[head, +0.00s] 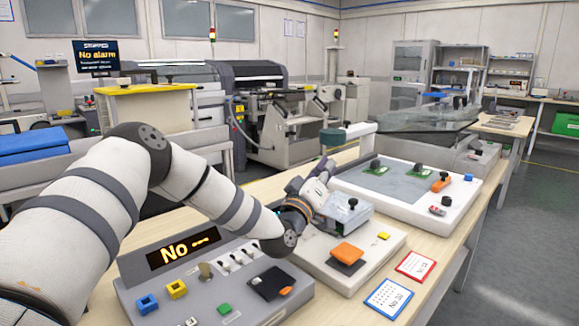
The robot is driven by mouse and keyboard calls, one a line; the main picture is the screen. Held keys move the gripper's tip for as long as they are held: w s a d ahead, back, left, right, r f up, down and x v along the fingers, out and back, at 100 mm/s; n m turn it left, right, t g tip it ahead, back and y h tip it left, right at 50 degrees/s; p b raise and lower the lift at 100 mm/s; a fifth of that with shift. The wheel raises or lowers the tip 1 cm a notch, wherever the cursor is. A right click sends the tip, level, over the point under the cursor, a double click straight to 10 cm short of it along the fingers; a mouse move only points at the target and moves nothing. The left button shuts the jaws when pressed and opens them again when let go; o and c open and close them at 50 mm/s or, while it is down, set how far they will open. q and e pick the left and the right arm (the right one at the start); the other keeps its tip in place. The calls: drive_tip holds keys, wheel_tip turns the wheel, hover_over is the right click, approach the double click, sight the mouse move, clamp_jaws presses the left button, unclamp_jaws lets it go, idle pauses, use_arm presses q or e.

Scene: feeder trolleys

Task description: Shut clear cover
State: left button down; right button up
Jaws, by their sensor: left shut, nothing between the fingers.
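A large see-through panel (425,120) with a greenish edge is raised at the back right, behind the white fixture (450,212) with a grey top. Nearer, a small grey box-like part (345,218) with a black knob sits on a white base unit (374,266); I cannot tell whether its top is clear. My left gripper (325,166) is shut and empty. It is at the back left of the small box, in front of the white fixture; whether it touches either is unclear. My right gripper is out of view.
A red-edged card (416,266) and a blue-edged card (389,299) lie on the wooden table. An orange block (347,252) is on the base unit. The aisle at right is clear.

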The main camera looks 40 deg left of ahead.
use_arm(q)
drive_tip(key=shift+d+f+m+h, duration=0.25)
drive_tip(key=shift+d+m+h, duration=0.15)
drive_tip(key=shift+d+m, duration=0.25)
drive_tip(key=shift+s+d+f, duration=0.1)
drive_tip(key=shift+d+f, duration=0.2)
drive_tip(key=shift+d, duration=0.1)
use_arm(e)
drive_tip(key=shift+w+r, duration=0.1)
use_arm(q)
drive_tip(key=shift+d, duration=0.1)
wheel_tip(320, 180, up, 5)
drive_tip(key=p, duration=0.2)
drive_tip(key=a+f+v, duration=0.1)
drive_tip(key=f+v, duration=0.1)
drive_tip(key=v, duration=0.8)
drive_tip(key=shift+a+p, duration=0.3)
drive_tip(key=shift+a, duration=0.25)
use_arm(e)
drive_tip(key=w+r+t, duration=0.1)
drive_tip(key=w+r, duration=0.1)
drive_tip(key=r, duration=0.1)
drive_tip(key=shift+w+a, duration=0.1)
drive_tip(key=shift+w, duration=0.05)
use_arm(q)
drive_tip(key=shift+f, duration=0.1)
